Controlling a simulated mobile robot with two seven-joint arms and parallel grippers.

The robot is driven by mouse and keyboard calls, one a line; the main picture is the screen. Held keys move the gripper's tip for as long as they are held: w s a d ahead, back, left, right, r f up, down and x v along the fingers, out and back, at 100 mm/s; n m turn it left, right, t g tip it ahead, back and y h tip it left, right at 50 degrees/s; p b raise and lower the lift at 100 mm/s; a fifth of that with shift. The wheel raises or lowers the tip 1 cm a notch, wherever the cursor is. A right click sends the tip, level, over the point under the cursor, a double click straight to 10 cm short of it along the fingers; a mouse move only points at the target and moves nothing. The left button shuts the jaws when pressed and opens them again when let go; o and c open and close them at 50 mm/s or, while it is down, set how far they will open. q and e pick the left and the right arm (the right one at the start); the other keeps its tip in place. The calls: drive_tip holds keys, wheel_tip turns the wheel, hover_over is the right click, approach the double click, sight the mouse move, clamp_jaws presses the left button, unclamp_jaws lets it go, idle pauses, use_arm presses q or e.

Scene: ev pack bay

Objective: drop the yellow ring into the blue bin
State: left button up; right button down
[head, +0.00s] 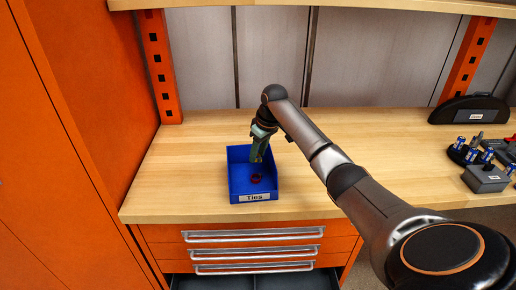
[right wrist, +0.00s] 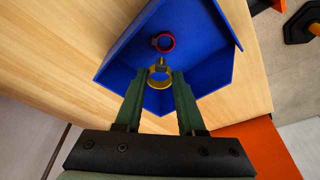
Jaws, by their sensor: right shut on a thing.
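The blue bin (head: 239,180), with a label reading "Ties", stands on the wooden bench near its front edge. It also shows in the right wrist view (right wrist: 205,50). My right gripper (head: 258,157) is over the bin, pointing down. In the right wrist view its green fingers (right wrist: 160,82) are shut on the yellow ring (right wrist: 152,82), which is held at the fingertips over the bin. A red ring (right wrist: 166,42) lies inside the bin; it shows as a dark red spot in the head view (head: 256,179). My left gripper is not in view.
The wooden bench (head: 190,150) is clear around the bin. Orange drawers (head: 250,250) are below and an orange cabinet (head: 80,120) is at the left. A black case (head: 470,110) and small blue-topped items in holders (head: 486,178) stand at the right.

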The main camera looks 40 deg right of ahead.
drive_tip(key=shift+c, duration=2.2)
unclamp_jaws()
drive_tip(key=v, duration=1.2)
drive_tip(key=shift+r+b, duration=0.25)
drive_tip(key=shift+b, duration=0.2)
drive_tip(key=shift+s, duration=0.1)
